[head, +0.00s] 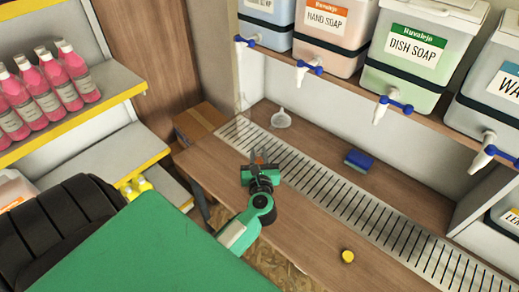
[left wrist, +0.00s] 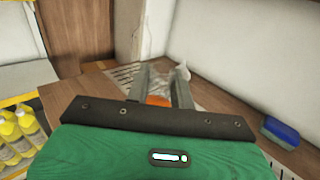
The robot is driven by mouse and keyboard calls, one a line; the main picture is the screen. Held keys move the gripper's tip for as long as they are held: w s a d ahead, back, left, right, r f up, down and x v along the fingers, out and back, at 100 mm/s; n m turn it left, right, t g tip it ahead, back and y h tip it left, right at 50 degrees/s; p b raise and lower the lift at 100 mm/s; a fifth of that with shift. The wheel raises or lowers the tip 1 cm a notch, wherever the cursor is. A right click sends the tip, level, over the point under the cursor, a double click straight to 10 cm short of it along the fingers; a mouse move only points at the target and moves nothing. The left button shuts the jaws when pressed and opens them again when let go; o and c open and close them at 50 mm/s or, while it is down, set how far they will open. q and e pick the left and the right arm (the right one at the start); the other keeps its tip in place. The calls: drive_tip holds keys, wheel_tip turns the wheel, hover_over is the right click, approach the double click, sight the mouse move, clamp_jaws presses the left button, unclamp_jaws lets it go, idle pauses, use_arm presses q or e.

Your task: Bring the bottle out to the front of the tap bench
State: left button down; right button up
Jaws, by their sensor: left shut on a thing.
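My left gripper (head: 258,158) is over the left part of the wooden tap bench (head: 305,215), close to the front edge of the drain grate. It is shut on the bottle, which looks clear and is mostly hidden. An orange patch of the bottle (left wrist: 158,100) shows between the two fingers (left wrist: 160,90) in the left wrist view. From these views I cannot tell whether the bottle touches the bench. My right gripper is in neither view.
A slotted grate (head: 340,195) runs along the bench. A clear funnel (head: 281,118) and a blue sponge (head: 358,160) stand behind it; a yellow cap (head: 347,255) lies in front.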

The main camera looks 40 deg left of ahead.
use_arm(q)
drive_tip(key=shift+r, duration=0.1)
drive_tip(key=c, duration=1.1)
unclamp_jaws()
